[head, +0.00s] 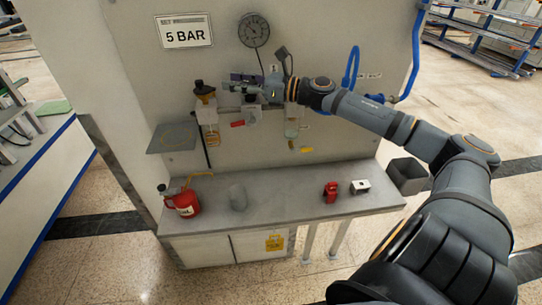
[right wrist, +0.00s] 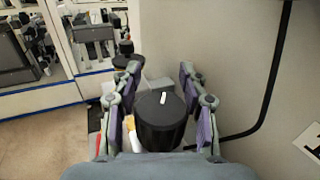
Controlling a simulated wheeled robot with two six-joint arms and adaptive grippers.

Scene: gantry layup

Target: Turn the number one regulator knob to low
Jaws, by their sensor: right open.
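My right gripper (head: 245,82) reaches in from the right to the regulators on the wall panel. In the right wrist view the gripper (right wrist: 160,82) is open, with its purple-padded fingers on either side of a black round knob (right wrist: 160,132). The knob has a short white mark on its top face. Gaps show between the fingers and the knob. A second dark knob (right wrist: 126,58) stands farther off, beyond the left finger. In the head view a regulator with a dark knob (head: 204,92) is left of the gripper. No low marking or knob number is readable. My left gripper is out of view.
A gauge (head: 254,30) and a "5 BAR" sign (head: 184,31) are above. The bench (head: 275,202) below holds a red can (head: 184,203), a grey cylinder (head: 237,197), a red item (head: 330,192) and a small metal box (head: 360,187). A black hose (right wrist: 277,80) runs along the wall.

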